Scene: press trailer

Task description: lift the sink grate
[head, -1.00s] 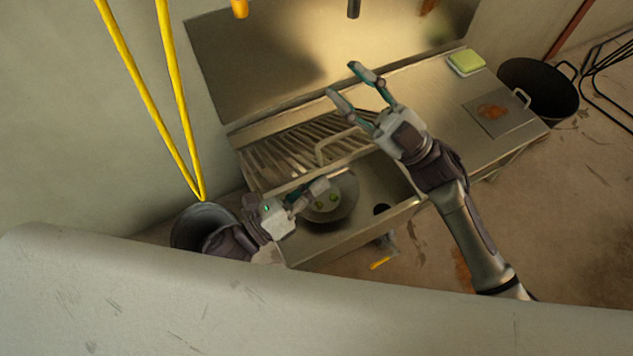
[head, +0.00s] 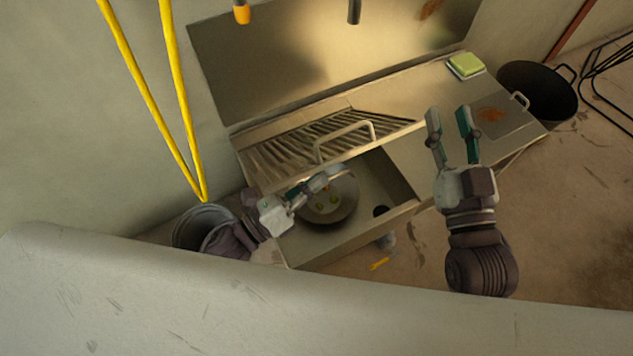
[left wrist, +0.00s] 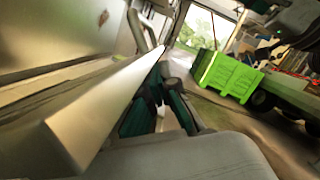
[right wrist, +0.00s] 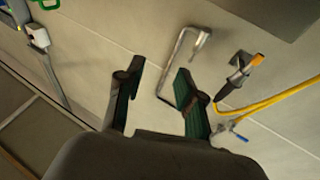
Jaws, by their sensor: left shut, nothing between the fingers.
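The sink grate (head: 290,152) is a slatted metal rack lying across the back of the steel sink in the head view. Its raised loop handle (head: 345,132) stands near its front edge. My left gripper (head: 335,172) is shut and empty, over the sink basin just in front of the grate's front edge and below the handle. In the left wrist view, the shut fingers (left wrist: 155,105) are beside a long pale metal edge; I cannot tell whether they touch it. My right gripper (head: 448,112) is open and empty, above the counter right of the grate.
A green sponge (head: 465,65) lies on the counter at the back. A black pot (head: 540,90) stands at the right, a bucket (head: 190,225) at the left. Yellow hoses (head: 180,100) hang at the left wall.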

